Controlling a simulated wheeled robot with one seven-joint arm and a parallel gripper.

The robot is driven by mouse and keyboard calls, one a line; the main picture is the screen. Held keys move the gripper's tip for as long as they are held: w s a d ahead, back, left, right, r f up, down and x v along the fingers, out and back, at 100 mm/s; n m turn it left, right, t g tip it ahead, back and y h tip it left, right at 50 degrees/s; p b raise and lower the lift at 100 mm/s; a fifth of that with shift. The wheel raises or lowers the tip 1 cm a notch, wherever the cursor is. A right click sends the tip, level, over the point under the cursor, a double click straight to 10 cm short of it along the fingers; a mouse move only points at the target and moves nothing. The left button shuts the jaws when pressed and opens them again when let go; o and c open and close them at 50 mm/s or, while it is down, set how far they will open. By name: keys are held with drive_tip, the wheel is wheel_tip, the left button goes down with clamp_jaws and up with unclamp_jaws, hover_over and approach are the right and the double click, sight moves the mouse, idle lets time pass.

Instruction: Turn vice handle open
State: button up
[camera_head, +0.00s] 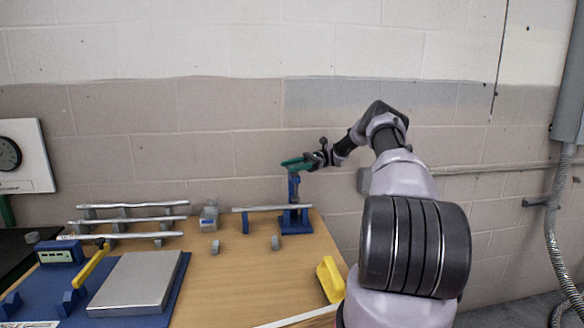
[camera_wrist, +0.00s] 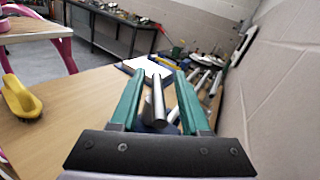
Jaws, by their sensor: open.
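The blue vice (camera_head: 294,212) stands upright at the back right of the wooden table. A silver rod (camera_head: 258,208) runs left from it at mid-height. My gripper (camera_head: 285,163) is at the top of the vice, its green fingers pointing left. In the wrist view my gripper (camera_wrist: 156,78) is open, with a grey rod (camera_wrist: 158,100) showing between the two fingers and not clasped. A bit of the blue vice (camera_wrist: 168,127) shows below the rod. I cannot make out the vice handle apart from the fingers in the head view.
Silver bars (camera_head: 130,220) lie on supports at the back left. A blue board with a metal plate (camera_head: 135,282) is at the front left. A yellow-handled brush (camera_head: 329,278) lies near the table's right edge. The brick wall (camera_head: 200,130) is close behind the vice.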

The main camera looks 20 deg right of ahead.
wheel_tip(320, 180, up, 10)
idle(0.4)
